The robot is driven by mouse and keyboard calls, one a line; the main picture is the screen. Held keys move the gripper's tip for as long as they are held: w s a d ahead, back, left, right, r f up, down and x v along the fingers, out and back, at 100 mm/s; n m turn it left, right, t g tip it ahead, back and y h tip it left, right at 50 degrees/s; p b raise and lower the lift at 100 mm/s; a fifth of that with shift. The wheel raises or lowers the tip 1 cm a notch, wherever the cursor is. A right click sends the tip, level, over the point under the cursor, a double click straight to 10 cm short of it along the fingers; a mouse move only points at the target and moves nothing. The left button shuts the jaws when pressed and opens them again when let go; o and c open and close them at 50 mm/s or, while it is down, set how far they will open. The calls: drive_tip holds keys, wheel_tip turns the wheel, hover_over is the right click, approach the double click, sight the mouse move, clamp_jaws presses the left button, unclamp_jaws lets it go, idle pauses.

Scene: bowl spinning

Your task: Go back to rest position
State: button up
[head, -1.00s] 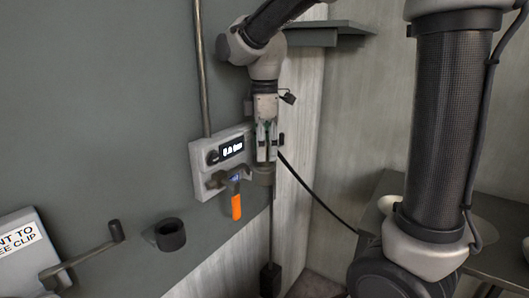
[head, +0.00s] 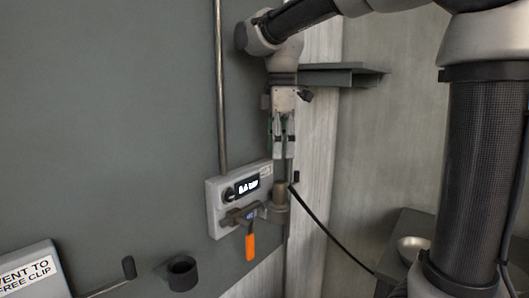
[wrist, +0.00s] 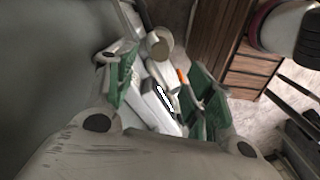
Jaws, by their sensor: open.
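My gripper (head: 283,150) points straight down in front of the grey wall, above and close to the wall-mounted box. In the wrist view its green-padded fingers (wrist: 160,95) stand apart, with nothing held between them. The wall box (head: 215,215) has a lit display (head: 247,186), a dark knob and a bracket. A tool with an orange handle (head: 250,247) hangs at the bracket. A brownish cylindrical piece (head: 280,192) stands at the box's right side, below the fingertips.
A vertical pipe (head: 221,90) runs up the wall above the box. A grey shelf (head: 345,76) juts out behind my wrist. A black cable (head: 325,232) runs toward the lower right, where a metal bowl (head: 412,246) sits. A dark ring holder (head: 178,271) is at lower left.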

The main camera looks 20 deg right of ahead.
drive_tip(key=shift+w+a+f+m, duration=0.1)
drive_tip(key=shift+w+m, duration=0.25)
drive_tip(key=shift+m, duration=0.55)
drive_tip(key=f+m, duration=0.2)
drive_tip(key=s+f+m, duration=0.1)
drive_tip(key=shift+d+f+t, duration=0.25)
drive_tip(key=shift+t, duration=0.05)
drive_tip(key=s+d+f+m+t, duration=0.2)
drive_tip(key=s+d+m, duration=0.3)
drive_tip(key=s+d, duration=0.2)
drive_tip(key=s+d+f+m+t, duration=0.1)
drive_tip(key=s+d+f+m, duration=0.2)
drive_tip(key=s+d+m, duration=0.3)
drive_tip(key=s+d, duration=0.1)
drive_tip(key=s, duration=0.4)
drive_tip(key=shift+s+d+f+t, duration=0.3)
drive_tip(key=shift+s+f+t, duration=0.05)
drive_tip(key=shift+t, duration=0.05)
